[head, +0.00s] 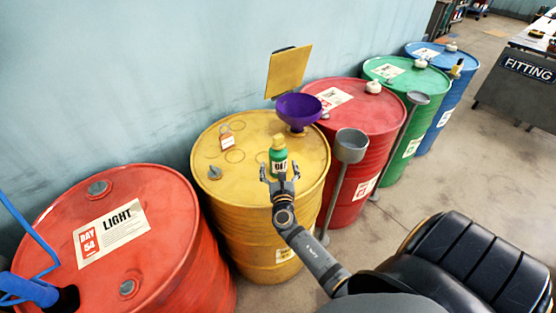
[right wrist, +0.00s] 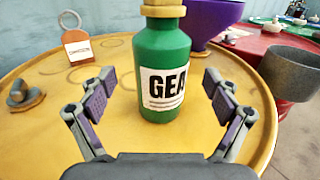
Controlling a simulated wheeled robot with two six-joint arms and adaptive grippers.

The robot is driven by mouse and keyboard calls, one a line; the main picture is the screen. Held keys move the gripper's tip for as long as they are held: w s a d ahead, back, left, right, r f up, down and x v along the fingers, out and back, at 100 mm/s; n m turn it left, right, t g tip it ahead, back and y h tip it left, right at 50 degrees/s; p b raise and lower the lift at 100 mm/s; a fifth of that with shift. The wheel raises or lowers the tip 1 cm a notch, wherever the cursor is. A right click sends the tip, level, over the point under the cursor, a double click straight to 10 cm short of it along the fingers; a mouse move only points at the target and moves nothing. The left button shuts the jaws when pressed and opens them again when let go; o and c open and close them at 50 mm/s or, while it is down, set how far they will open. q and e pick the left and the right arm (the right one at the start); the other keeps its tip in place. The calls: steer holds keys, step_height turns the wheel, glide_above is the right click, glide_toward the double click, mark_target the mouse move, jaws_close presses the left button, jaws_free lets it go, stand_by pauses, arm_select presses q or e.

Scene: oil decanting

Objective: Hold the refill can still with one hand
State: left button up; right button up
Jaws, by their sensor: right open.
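The refill can is a small green bottle (head: 279,157) with a yellow cap and a white label. It stands upright on the top of the yellow drum (head: 208,153), near the front edge. My right gripper (head: 280,171) is open at the can. In the right wrist view the can (right wrist: 163,60) is ahead of and between the spread fingers of the gripper (right wrist: 158,88), with a gap on each side. The label there reads "GEA", its right end turned away. My left gripper is not in view.
A purple funnel (head: 298,108) sits on the yellow drum behind the can. A tagged item (head: 227,140) and a metal cap (head: 214,172) are on its left. A grey cup on a post (head: 351,146) stands to the right. A red drum (head: 151,251) with blue pipework is at left.

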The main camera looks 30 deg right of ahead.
mark_target(281, 152)
steer(key=x, duration=0.4)
steer(key=shift+w+d+r+p, duration=0.1)
steer(key=shift+d+p, duration=0.05)
steer(key=shift+p, duration=0.25)
steer(key=shift+w+d, duration=0.1)
steer(key=shift+w, duration=0.1)
steer(key=shift+s, duration=0.15)
steer(key=c, duration=1.4)
steer(key=shift+c, duration=0.7)
steer(key=shift+r, duration=0.5)
steer(key=r, duration=0.1)
steer(key=r+p, duration=0.1)
steer(key=r, duration=0.1)
steer(key=shift+s+d+r, duration=0.15)
steer(key=shift+s+r, duration=0.1)
steer(key=shift+s, duration=0.05)
steer(key=s+d+r+p, duration=0.1)
steer(key=s+d+r, duration=0.4)
steer(key=s+r, duration=0.3)
steer(key=shift+s+r+p, duration=0.25)
steer(key=shift+s+p, duration=0.1)
steer(key=shift+s, duration=1.75)
